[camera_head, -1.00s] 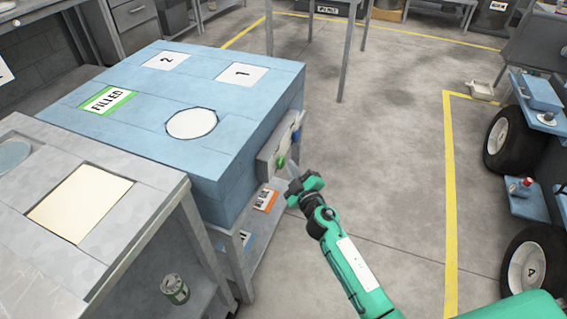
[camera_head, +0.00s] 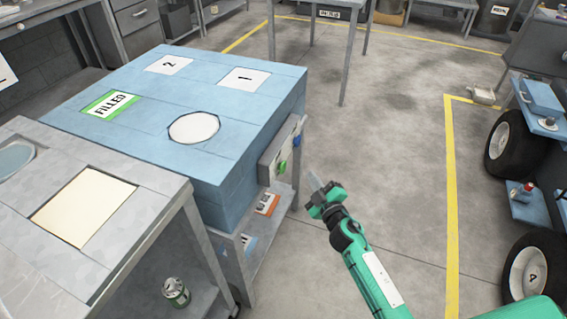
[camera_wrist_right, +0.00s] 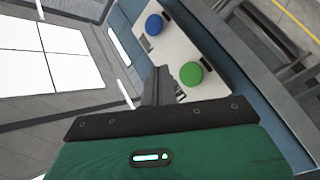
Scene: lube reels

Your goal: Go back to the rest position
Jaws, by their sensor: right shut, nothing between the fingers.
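My right gripper (camera_head: 316,184) is shut and empty. In the head view it is in the air over the floor, to the right of the blue table (camera_head: 240,155) and apart from it. In the right wrist view its shut fingers (camera_wrist_right: 156,88) point toward a pale panel with a green button (camera_wrist_right: 191,74) and a blue button (camera_wrist_right: 154,25). The green button also shows in the head view (camera_head: 283,167), on the panel at the table's right side. My left gripper is not in view.
A grey table (camera_head: 160,205) with a cream square stands at the left. A can (camera_head: 176,292) is on its lower shelf. A wheeled cart (camera_head: 530,205) stands at the right. The floor (camera_head: 400,180) between the blue table and the yellow line is clear.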

